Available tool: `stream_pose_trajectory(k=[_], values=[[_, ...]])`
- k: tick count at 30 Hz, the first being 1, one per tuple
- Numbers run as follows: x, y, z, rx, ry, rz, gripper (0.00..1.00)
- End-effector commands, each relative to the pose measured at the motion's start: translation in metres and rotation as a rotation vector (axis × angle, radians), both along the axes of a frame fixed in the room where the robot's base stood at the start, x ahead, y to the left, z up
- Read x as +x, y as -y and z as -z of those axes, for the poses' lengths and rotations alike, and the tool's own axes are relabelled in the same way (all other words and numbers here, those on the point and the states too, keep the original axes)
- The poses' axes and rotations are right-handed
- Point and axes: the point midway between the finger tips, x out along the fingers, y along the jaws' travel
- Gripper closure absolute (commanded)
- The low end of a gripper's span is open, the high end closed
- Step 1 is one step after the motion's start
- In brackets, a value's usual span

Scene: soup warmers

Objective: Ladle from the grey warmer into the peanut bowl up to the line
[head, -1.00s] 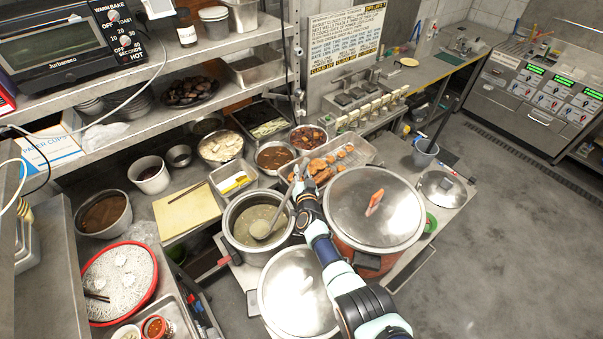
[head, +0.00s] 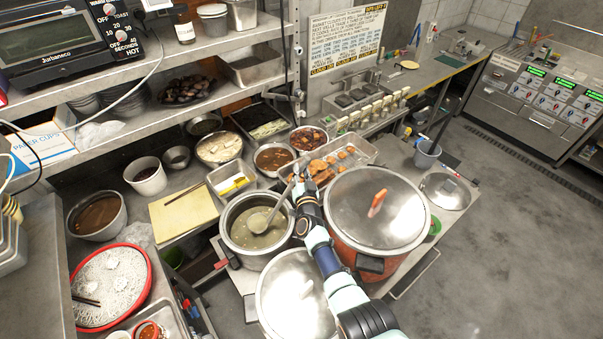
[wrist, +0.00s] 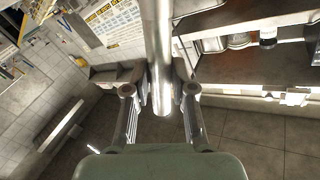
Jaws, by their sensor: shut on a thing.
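The open grey pot (head: 231,247) holds a pale, cloudy soup (head: 240,232). The ladle's round bowl (head: 257,223) is inside this pot at the soup, and its handle (head: 282,196) slants up to the right. My gripper (head: 301,186) is shut on the handle, above the pot's right rim. In the wrist view, the metal handle (wrist: 157,40) passes between the two closed fingers of my gripper (wrist: 160,95). I cannot tell which of the bowls is the peanut bowl, and no fill line is readable.
A lidded orange pot (head: 350,245) stands right of my arm. Another lidded pot (head: 290,295) stands in front. Behind are a tray of fried food (head: 335,160), a bowl of pale pieces (head: 219,148) and a brown sauce bowl (head: 273,158). A cutting board (head: 180,212) lies left.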

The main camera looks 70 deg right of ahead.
Motion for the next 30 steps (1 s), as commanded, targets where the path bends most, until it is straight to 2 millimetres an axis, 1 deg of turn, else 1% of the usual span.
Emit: stream_pose_trajectory(k=[5, 30], values=[[0.000, 0.000, -0.007, -0.001, 0.003, 0.001, 1.00], [0.000, 0.000, -0.087, -0.001, 0.003, 0.001, 1.00]])
